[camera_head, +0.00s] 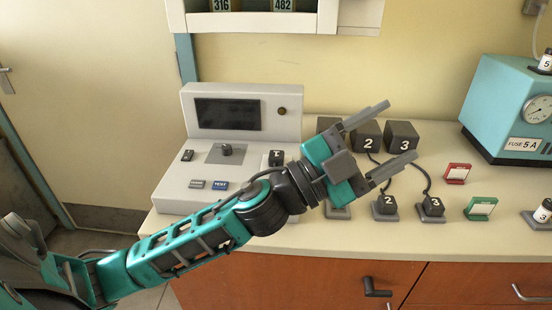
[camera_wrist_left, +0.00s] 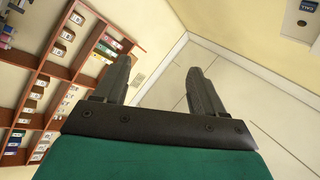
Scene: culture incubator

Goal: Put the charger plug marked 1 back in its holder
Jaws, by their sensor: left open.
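A dark plug (camera_head: 277,157), its mark looking like 1, sits at the right side of the grey console (camera_head: 240,103). A grey holder base (camera_head: 338,212) shows in front of the charger blocks; my left gripper hides its upper part, and I see no plug on it. My left gripper (camera_head: 401,130) is open and empty, raised over the counter with its fingers pointing right, in front of the blocks in the picture. In the left wrist view its two fingers (camera_wrist_left: 158,85) stand apart with nothing between them. My right gripper is not in view.
Charger blocks 2 (camera_head: 367,137) and 3 (camera_head: 401,137) have cords to plug 2 (camera_head: 386,203) and plug 3 (camera_head: 432,206) in their holders. Another block (camera_head: 328,124) is partly hidden.

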